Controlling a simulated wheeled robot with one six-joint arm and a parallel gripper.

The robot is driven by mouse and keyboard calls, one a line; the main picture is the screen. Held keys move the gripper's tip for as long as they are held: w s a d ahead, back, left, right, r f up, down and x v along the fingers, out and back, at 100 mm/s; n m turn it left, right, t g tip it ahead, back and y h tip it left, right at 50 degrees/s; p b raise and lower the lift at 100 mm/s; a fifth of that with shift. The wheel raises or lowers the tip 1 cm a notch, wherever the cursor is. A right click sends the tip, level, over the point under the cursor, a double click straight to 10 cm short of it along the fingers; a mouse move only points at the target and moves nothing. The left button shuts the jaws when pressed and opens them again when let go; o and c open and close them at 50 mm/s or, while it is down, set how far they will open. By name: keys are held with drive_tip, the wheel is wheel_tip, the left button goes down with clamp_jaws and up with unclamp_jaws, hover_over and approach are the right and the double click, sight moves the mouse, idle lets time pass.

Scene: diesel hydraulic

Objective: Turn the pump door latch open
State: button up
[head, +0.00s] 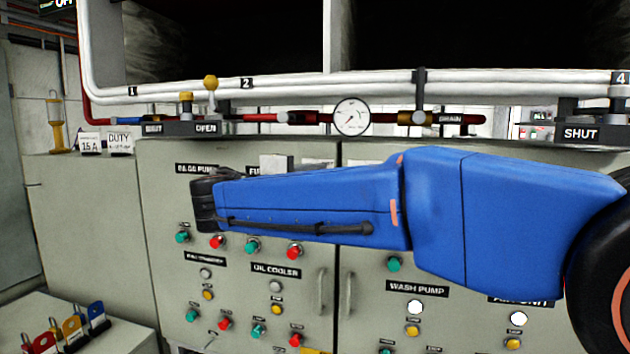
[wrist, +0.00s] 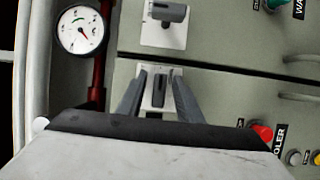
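In the wrist view, my gripper (wrist: 160,76) is open. Its two grey fingers stand on either side of a dark latch handle (wrist: 157,92) on a pale plate, with a narrow gap on each side. This handle lies lengthwise between the fingers. A second dark latch handle (wrist: 168,12) on its own pale plate sits across the door seam, turned crosswise to the first. No name is readable beside either latch, so I cannot tell by label which is the pump door's.
In the head view, the grey cabinet (head: 90,210) has two doors with pull handles (head: 321,292), coloured buttons and lamps. A gauge (head: 351,117) and red pipe run above the doors. Several coloured padlocks (head: 72,327) stand at lower left.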

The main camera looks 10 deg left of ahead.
drive_tip(key=v, duration=1.7)
drive_tip(key=shift+s, duration=0.2)
drive_tip(key=shift+a, duration=0.1)
drive_tip(key=w+d+f+m+g, duration=0.1)
drive_tip(key=w+d+f+g, duration=0.3)
drive_tip(key=d, duration=0.8)
drive_tip(key=s+d+f+m+g+y, duration=0.15)
drive_tip(key=d+f, duration=0.35)
drive_tip(key=d, duration=0.7)
drive_tip(key=w+d+f+m+g+h, duration=0.1)
drive_tip(key=w+d+f+g, duration=0.3)
drive_tip(key=d, duration=0.8)
drive_tip(key=s+d+f+m+g+y, duration=0.3)
drive_tip(key=s+d+f+y, duration=0.1)
drive_tip(key=s+d+f, duration=0.75)
drive_tip(key=s+d+f+m+y, duration=0.1)
drive_tip(key=s+f+m+y, duration=0.1)
drive_tip(key=s+f, duration=0.3)
drive_tip(key=s+d+f+m+t+y, duration=0.1)
drive_tip(key=s+d+f+m, duration=0.1)
drive_tip(key=s+f+m, duration=0.2)
drive_tip(key=shift+s+f+y, duration=0.35)
drive_tip(key=shift+s+f, duration=0.3)
drive_tip(key=shift+s, duration=0.3)
